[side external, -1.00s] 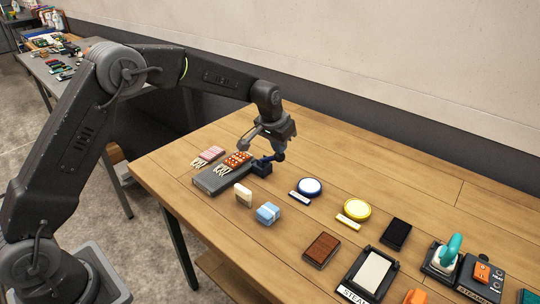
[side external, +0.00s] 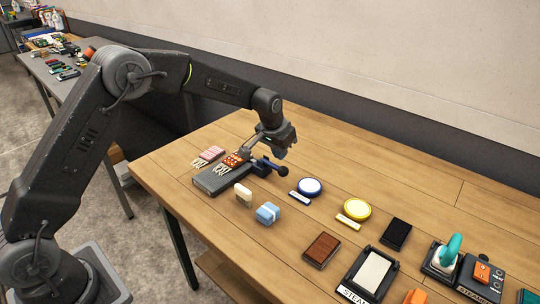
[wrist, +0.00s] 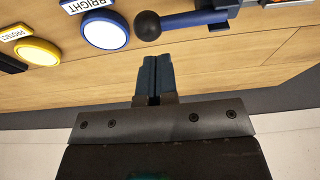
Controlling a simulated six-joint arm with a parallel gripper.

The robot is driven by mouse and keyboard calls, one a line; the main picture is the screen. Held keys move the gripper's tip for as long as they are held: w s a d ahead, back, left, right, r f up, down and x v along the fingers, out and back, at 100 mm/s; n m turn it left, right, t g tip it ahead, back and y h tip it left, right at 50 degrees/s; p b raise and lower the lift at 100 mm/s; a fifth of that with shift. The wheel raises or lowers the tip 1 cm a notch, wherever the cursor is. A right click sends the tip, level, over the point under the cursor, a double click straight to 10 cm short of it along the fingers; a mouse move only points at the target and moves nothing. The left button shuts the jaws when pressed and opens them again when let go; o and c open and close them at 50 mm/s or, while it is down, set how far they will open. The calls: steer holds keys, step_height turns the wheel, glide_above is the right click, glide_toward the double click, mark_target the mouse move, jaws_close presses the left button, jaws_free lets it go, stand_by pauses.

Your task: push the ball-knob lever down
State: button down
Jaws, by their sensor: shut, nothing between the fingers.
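The ball-knob lever has a dark round knob (side external: 282,172) on a blue arm that runs out from a dark blue base (side external: 262,167). The arm lies low, with the knob close above the table. In the wrist view the knob (wrist: 148,25) and its blue arm (wrist: 193,18) show at the top. My gripper (side external: 281,155) is just above the lever in the side view, apart from the knob. In the wrist view its blue fingertips (wrist: 157,65) are together with nothing between them.
A white block (side external: 243,194) and a light blue block (side external: 268,213) lie in front.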

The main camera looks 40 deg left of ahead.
step_height(320, 180, up, 8)
steer(key=shift+f, duration=0.15)
stand_by(0.5)
steer(key=s+r+t, duration=0.1)
steer(key=s+r, duration=0.5)
steer(key=s, duration=0.4)
steer(key=s+r, duration=0.6)
steer(key=s, duration=0.3)
steer(key=s+f+t, duration=0.1)
steer(key=s+f, duration=0.2)
steer(key=s, duration=1.5)
steer(key=shift+s+f, duration=0.15)
steer(key=shift+f, duration=0.05)
